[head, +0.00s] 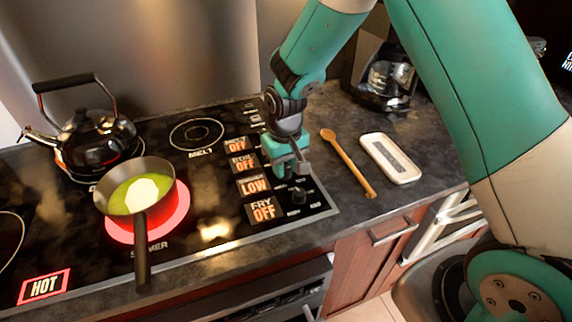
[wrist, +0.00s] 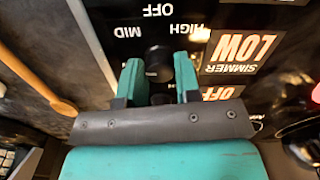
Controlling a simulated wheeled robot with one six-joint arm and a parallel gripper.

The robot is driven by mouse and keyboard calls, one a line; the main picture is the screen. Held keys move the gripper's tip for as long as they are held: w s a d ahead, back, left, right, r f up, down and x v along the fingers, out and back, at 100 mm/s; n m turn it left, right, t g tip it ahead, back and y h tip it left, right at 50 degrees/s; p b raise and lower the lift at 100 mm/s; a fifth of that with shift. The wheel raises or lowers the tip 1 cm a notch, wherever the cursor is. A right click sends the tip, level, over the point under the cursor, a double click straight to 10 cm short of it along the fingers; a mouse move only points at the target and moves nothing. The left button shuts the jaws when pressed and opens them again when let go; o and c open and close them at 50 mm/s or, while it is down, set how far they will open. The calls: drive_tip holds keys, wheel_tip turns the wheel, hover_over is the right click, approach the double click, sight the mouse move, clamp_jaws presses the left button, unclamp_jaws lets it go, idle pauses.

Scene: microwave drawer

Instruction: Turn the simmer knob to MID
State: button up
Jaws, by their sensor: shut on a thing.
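The simmer knob (wrist: 158,60) is a round black knob in the wrist view, with OFF, HIGH and MID printed around it, upside down. My gripper (wrist: 160,78) has its two teal fingers on either side of the knob, shut on it. In the head view my gripper (head: 290,168) is down over the knob row and hides most of this knob. The simmer display (head: 254,186) reads LOW; it also shows in the wrist view (wrist: 240,50). The knob's pointer mark cannot be made out.
A pan (head: 113,200) with green and white contents sits on the glowing simmer burner (head: 182,215). A black kettle (head: 95,140) stands behind it. The fry knob (head: 298,195) is close in front of my gripper. A wooden spoon (head: 347,162) and white spoon rest (head: 390,158) lie on the right counter.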

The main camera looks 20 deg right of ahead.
sight(286, 167)
drive_tip(key=m, duration=0.4)
drive_tip(key=shift+m, duration=0.3)
drive_tip(key=shift+r+m, duration=0.1)
drive_tip(key=shift+m, duration=1.8)
drive_tip(key=o, duration=0.9)
wheel_tip(286, 167, up, 17)
drive_tip(key=shift+r+b, duration=0.2)
drive_tip(key=shift+b, duration=0.7)
